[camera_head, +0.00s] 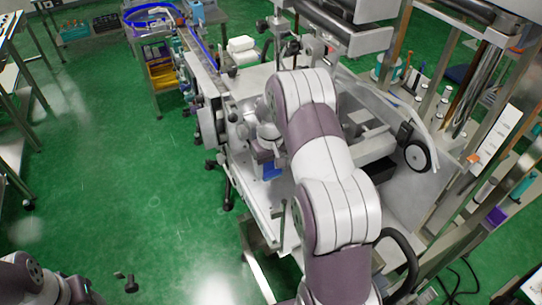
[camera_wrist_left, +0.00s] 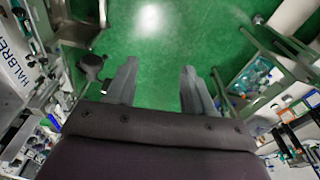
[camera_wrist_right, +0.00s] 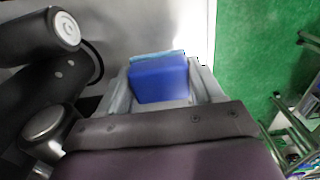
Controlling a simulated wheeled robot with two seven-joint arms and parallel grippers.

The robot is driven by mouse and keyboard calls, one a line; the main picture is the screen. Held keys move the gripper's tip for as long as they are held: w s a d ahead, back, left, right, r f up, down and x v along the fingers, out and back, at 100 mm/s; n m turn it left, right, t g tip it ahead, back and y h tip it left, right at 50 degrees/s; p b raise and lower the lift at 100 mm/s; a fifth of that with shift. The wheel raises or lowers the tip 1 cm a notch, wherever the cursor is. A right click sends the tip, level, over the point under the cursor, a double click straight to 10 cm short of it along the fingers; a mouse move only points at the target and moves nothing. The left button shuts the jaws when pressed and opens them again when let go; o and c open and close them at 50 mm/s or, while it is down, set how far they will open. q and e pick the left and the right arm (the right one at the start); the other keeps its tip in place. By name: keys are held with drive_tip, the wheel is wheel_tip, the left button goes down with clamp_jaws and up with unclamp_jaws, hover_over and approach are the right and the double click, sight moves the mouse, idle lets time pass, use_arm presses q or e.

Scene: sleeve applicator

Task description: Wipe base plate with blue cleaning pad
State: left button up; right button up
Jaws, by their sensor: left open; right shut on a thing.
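The blue cleaning pad (camera_wrist_right: 160,80) is between the fingers of my right gripper (camera_wrist_right: 165,85), which is shut on it. In the head view a small blue part of the pad (camera_head: 271,171) shows below my right gripper (camera_head: 266,158), over the light grey base plate (camera_head: 262,205) of the machine. The right wrist view shows the plate's grey surface (camera_wrist_right: 120,25) beyond the pad; I cannot tell whether the pad touches it. My left gripper (camera_wrist_left: 155,85) is open and empty, above green floor in the left wrist view; its fingers are out of the head view.
A black roller or knob (camera_wrist_right: 65,28) stands left of the pad in the right wrist view. A black wheel (camera_head: 417,155) is on the machine's right side. A conveyor (camera_head: 200,62) runs off at the back. Green floor (camera_head: 130,180) lies open to the left.

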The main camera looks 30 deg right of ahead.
drive_tip(key=shift+r, duration=0.8)
drive_tip(key=shift+w+r, duration=0.25)
drive_tip(key=shift+r, duration=0.6)
drive_tip(key=shift+s+r, duration=0.2)
drive_tip(key=shift+r, duration=0.1)
drive_tip(key=shift+w+f, duration=0.1)
drive_tip(key=shift+w, duration=0.05)
